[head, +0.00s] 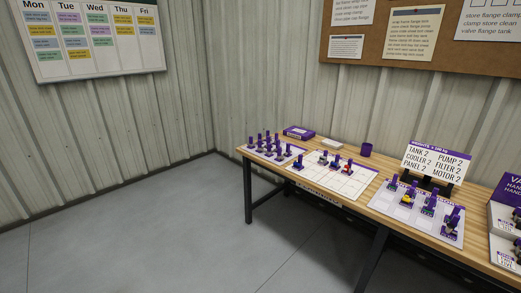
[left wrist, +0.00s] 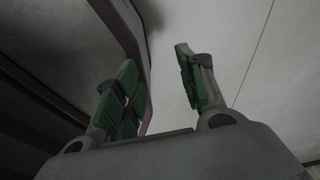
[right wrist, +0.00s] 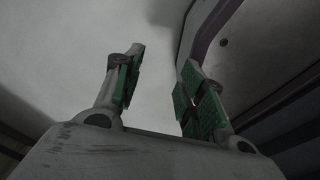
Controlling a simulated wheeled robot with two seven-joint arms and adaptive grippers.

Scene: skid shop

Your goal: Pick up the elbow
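I cannot pick out an elbow for certain; the pieces on the table are too small in the head view to tell apart. My right gripper (right wrist: 160,85) shows in the right wrist view, also with fingers apart and empty. Neither gripper shows in the head view, so both are away from the table top.
The wooden table (head: 262,165) stands along the right wall. It also bears a purple box (head: 299,132), a purple cup (head: 366,149), a sign (head: 436,161) listing parts, and boxes (head: 504,222) at the right edge. The grey floor (head: 150,235) at left is clear.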

